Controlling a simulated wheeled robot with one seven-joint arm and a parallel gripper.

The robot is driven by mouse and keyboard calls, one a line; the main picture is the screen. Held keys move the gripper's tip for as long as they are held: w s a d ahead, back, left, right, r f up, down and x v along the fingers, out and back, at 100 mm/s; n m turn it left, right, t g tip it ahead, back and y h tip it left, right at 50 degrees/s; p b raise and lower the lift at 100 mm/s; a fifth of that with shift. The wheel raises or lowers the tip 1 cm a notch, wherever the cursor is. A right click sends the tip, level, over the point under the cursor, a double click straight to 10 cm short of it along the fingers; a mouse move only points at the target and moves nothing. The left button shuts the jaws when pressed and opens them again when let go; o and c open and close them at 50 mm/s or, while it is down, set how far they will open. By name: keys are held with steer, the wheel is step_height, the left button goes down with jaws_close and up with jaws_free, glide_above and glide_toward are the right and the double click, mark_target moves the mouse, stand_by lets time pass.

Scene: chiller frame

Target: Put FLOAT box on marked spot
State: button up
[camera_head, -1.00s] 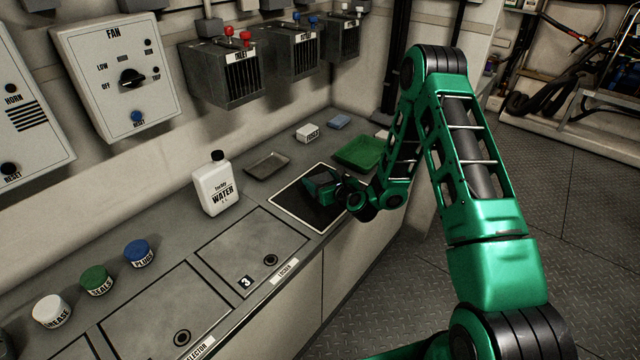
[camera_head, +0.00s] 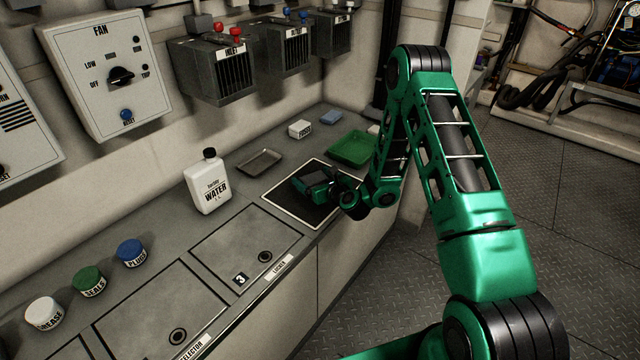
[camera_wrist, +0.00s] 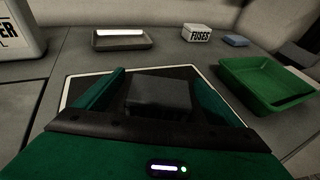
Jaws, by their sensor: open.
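The white-outlined black square (camera_head: 287,203), which looks like the marked spot, lies on the grey counter. My gripper (camera_head: 312,182) is low over it. In the wrist view my gripper's green fingers (camera_wrist: 152,90) are apart, one on each side of a dark grey block (camera_wrist: 160,92). The block appears to be within the outlined square, with small gaps to the fingers. No FLOAT label is readable, so I cannot tell for certain that it is the FLOAT box. Its underside and near side are hidden by my gripper.
A green tray (camera_head: 333,152), a white FUSES box (camera_head: 300,129), a blue block (camera_head: 331,117) and a grey tray (camera_head: 247,168) stand behind the square. A WATER bottle (camera_head: 208,183) is to the left. Wall-mounted boxes overhang the counter's back.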

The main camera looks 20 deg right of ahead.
steer(key=v, duration=0.9)
steer(key=shift+d+f, duration=0.1)
steer(key=shift+d, duration=0.15)
steer(key=shift+s+d, duration=0.1)
steer(key=shift+s, duration=0.4)
steer(key=shift+s+d+r, duration=0.15)
steer(key=shift+s+r, duration=0.35)
steer(key=shift+s, duration=0.2)
